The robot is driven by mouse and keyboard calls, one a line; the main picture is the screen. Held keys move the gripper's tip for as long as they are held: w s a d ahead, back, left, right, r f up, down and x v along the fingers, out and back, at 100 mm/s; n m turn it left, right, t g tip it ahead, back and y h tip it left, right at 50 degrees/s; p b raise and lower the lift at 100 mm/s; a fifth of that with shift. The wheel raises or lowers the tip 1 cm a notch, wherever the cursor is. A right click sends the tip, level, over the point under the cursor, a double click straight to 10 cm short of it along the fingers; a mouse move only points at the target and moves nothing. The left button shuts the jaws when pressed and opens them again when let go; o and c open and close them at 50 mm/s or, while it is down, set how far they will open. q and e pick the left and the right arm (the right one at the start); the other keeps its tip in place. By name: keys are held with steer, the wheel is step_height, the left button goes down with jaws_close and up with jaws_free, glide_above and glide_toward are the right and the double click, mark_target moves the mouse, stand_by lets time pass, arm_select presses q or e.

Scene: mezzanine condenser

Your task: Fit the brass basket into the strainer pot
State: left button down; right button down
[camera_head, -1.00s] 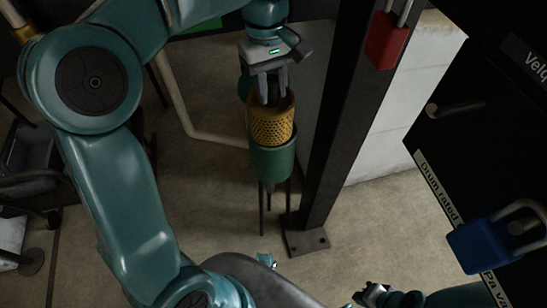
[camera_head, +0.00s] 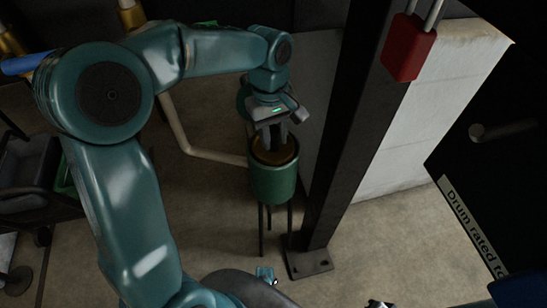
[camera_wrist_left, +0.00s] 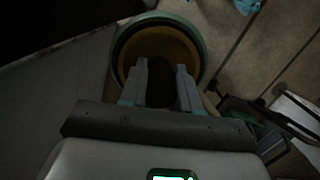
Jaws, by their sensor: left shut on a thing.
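The green strainer pot (camera_head: 273,184) stands upright on thin dark legs, left of the dark column. The brass basket (camera_head: 264,157) is down inside its mouth, with only its dim upper inside showing. My left gripper (camera_head: 276,146) points down into the mouth and is shut on the basket, at a dark part between its fingers. In the left wrist view the basket's brown inner wall (camera_wrist_left: 187,48) lies inside the pot's green rim (camera_wrist_left: 203,55). I cannot tell if it is fully seated. My right gripper (camera_head: 378,304) barely shows at the bottom edge.
A dark steel column (camera_head: 345,130) stands close to the pot's right. A pale pipe (camera_head: 190,145) runs at its left. A red padlock (camera_head: 409,47) hangs at upper right, and a dark panel (camera_head: 500,150) stands at right.

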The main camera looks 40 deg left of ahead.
mark_target(274, 154)
arm_select(q)
step_height(274, 154, down, 7)
steer(key=shift+b, duration=0.9)
steer(key=shift+f, duration=0.1)
steer(key=c, duration=0.8)
jaws_free()
steer(key=r+p, duration=0.1)
steer(key=r, duration=0.3)
steer(key=a+r+p, duration=0.1)
steer(key=r, duration=0.3)
steer(key=r+p, duration=0.1)
steer(key=r, duration=0.3)
steer(key=shift+w+a+r+p, duration=0.1)
steer(key=shift+w+a+p, duration=0.05)
steer(key=shift+w+p, duration=0.25)
steer(key=shift+s, duration=0.1)
